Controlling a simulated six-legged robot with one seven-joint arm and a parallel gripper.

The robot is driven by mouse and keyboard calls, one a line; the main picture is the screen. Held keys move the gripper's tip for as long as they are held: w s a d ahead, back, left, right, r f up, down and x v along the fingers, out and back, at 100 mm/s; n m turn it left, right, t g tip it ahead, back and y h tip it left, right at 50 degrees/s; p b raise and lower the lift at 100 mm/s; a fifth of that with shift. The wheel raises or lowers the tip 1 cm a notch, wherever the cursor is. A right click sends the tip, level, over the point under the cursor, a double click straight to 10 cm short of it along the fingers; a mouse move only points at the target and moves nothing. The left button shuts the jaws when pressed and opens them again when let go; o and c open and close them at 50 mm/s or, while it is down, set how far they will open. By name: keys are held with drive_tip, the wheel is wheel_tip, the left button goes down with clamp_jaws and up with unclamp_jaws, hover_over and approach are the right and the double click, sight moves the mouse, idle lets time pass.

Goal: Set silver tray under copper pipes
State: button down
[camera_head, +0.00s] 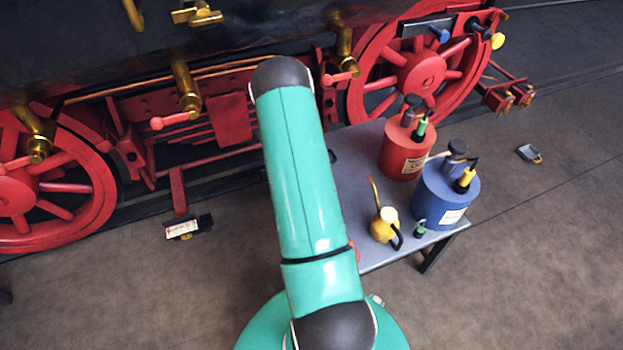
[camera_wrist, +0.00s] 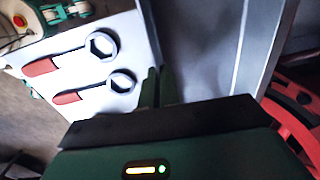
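In the wrist view a grey, blurred, flat-bottomed piece with raised sides, which looks like the silver tray (camera_wrist: 208,40), is close to the camera. My gripper (camera_wrist: 159,78) has its dark green fingers close together at the tray's left rim, and the rim runs in between them. The gripper looks shut on it. In the head view my green arm hides the gripper and the tray. Thin copper pipes (camera_head: 118,89) run along the underside of the locomotive, behind my arm.
The grey table (camera_head: 349,185) holds a red can (camera_head: 403,155), a blue can (camera_head: 437,200) and a yellow oiler (camera_head: 381,229). Two red-handled wrenches (camera_wrist: 75,54) lie on a pale surface. Red wheels (camera_head: 40,190) flank the locomotive's underside. Floor at the lower left is clear.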

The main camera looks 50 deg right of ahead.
drive_tip(key=d+f, duration=0.2)
drive_tip(key=w+d+f, duration=0.1)
drive_tip(key=d+f, duration=0.3)
drive_tip(key=shift+w+d+f, duration=0.2)
drive_tip(key=shift+w+f, duration=0.05)
drive_tip(key=shift+f, duration=1.55)
drive_tip(key=shift+f, duration=0.15)
drive_tip(key=c, duration=1.6)
unclamp_jaws()
drive_tip(key=shift+c, duration=0.2)
drive_tip(key=r, duration=0.8)
drive_tip(key=s+r, duration=0.1)
drive_tip(key=r, duration=0.3)
drive_tip(key=shift+a+r, duration=0.1)
drive_tip(key=shift+a, duration=0.15)
